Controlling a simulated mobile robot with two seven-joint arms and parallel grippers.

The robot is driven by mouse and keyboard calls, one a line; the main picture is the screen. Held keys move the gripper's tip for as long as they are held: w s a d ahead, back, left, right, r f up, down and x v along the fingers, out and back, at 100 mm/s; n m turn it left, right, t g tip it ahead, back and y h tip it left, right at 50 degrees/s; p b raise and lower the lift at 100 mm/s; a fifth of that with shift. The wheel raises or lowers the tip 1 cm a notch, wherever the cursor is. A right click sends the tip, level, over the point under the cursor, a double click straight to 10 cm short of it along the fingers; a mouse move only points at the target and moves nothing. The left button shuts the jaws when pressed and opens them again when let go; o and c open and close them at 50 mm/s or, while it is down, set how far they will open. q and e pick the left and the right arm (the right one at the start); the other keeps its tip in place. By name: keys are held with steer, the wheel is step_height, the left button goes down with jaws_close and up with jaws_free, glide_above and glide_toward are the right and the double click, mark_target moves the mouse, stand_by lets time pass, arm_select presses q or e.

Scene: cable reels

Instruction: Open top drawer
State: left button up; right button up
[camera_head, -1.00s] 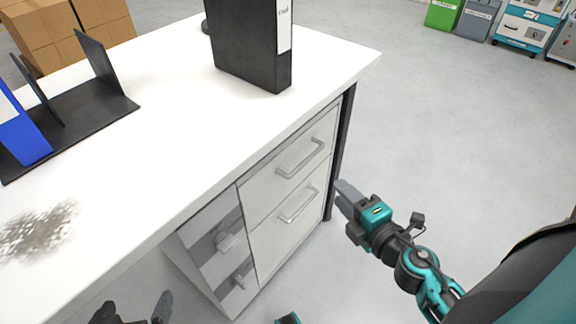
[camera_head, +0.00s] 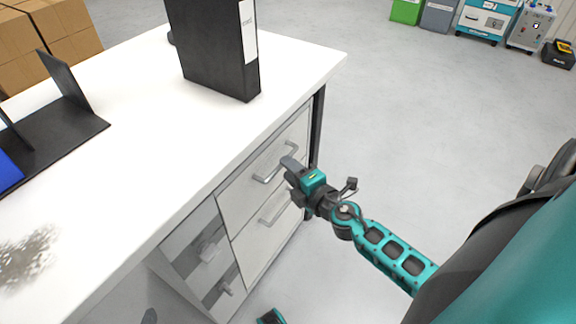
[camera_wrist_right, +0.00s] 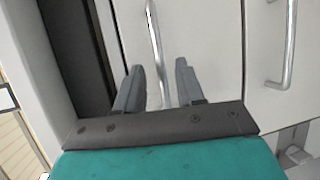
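The top drawer (camera_head: 236,194) is a pale front under the white desk top, flush with the cabinet. Its bar handle (camera_head: 266,177) is silver.
The white desk top (camera_head: 150,130) overhangs the drawers and carries a black binder (camera_head: 215,50) and a black bookend (camera_head: 65,125). A dark desk leg (camera_head: 317,125) stands just beyond the drawers. Open grey floor (camera_head: 420,130) lies to the right.

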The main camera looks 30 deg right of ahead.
steer(key=shift+w+f, duration=0.15)
steer(key=shift+w, duration=0.6)
jaws_close()
